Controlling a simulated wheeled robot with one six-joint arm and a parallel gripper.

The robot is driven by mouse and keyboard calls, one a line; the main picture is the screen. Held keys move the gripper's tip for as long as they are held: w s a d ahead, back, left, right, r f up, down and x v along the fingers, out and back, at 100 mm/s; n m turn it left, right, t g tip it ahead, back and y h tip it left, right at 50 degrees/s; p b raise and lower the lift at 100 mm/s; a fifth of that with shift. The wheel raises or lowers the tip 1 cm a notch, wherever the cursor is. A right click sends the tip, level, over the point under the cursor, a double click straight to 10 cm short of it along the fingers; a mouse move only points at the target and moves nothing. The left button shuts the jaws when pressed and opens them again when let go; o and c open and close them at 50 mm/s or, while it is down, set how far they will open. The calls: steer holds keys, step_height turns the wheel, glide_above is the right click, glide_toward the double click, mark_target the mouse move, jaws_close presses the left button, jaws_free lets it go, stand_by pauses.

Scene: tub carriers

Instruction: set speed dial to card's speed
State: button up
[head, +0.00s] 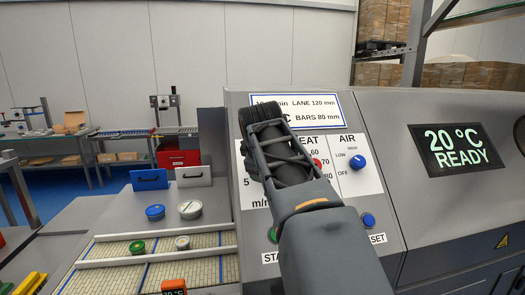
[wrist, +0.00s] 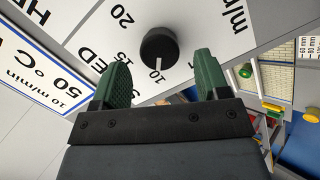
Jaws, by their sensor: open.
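The black speed dial (wrist: 159,46) is on the panel in the wrist view, its white pointer toward the 10 mark; 15 and 20 show further round the scale. My gripper (wrist: 161,62) is open, its two green fingers on either side of the dial, with visible gaps and no clear contact. In the head view my gripper (head: 258,115) and arm hide the dial. The blue-edged card (head: 318,106) is above the dials, partly covered; the wrist view shows 10 m/min and 50 °C on the card (wrist: 42,68).
The red-marked heat dial (head: 317,163) is mostly behind my arm. The blue air dial (head: 358,162) is to its right. A blue reset button (head: 368,220) is below. A display (head: 460,148) reads 20 °C READY.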

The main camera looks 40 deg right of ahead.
steer(key=v, duration=1.1)
steer(key=shift+s+r, duration=0.1)
steer(key=shift+s, duration=0.05)
